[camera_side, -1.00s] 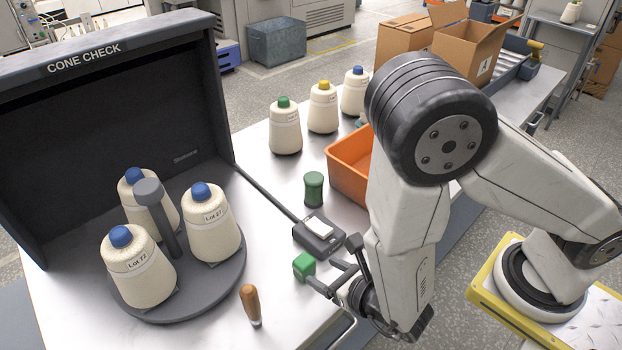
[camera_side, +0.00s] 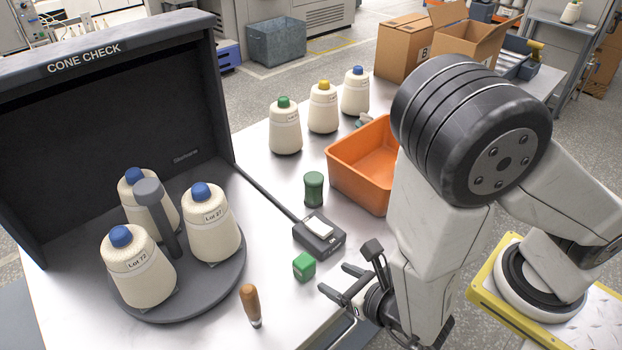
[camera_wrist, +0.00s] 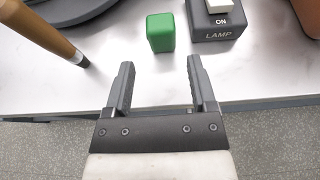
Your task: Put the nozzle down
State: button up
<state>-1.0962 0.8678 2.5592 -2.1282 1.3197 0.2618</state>
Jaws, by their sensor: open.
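My gripper (camera_side: 335,278) is open and empty at the front edge of the bench. In the wrist view both fingers of my gripper (camera_wrist: 160,78) stand apart with nothing between them. A green block (camera_side: 304,266) sits on the bench just beyond the fingertips, apart from them; the same green block shows in the wrist view (camera_wrist: 160,33). I cannot make out a nozzle for certain.
A lamp switch box (camera_side: 319,234) lies beyond the block. A wooden-handled tool (camera_side: 250,304) stands to the left, near the turntable (camera_side: 205,300) with cones. A green spool (camera_side: 314,188) and an orange bin (camera_side: 345,175) are farther back.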

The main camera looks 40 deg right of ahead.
jog(key=shift+w+d+r+m+h, duration=0.15)
jog(key=shift+w+d+m+h, duration=0.05)
jog(key=shift+d+m+h, duration=0.25)
jog(key=s+d+r+m+g+h, duration=0.2)
jog(key=d+m+g+h, duration=0.1)
jog(key=d+m+g, duration=0.65)
jog(key=s+d+r+m+g+h, duration=0.3)
jog(key=d+m, duration=0.4)
jog(key=m, duration=0.6)
jog(key=w+r+m+t+y, duration=0.1)
jog(key=w+r+m+y, duration=0.3)
jog(key=w+m+y, duration=0.3)
jog(key=m, duration=0.5)
jog(key=shift+w+a+r+m, duration=0.15)
jog(key=shift+w+a+m, duration=0.05)
jog(key=shift+w+m, duration=0.15)
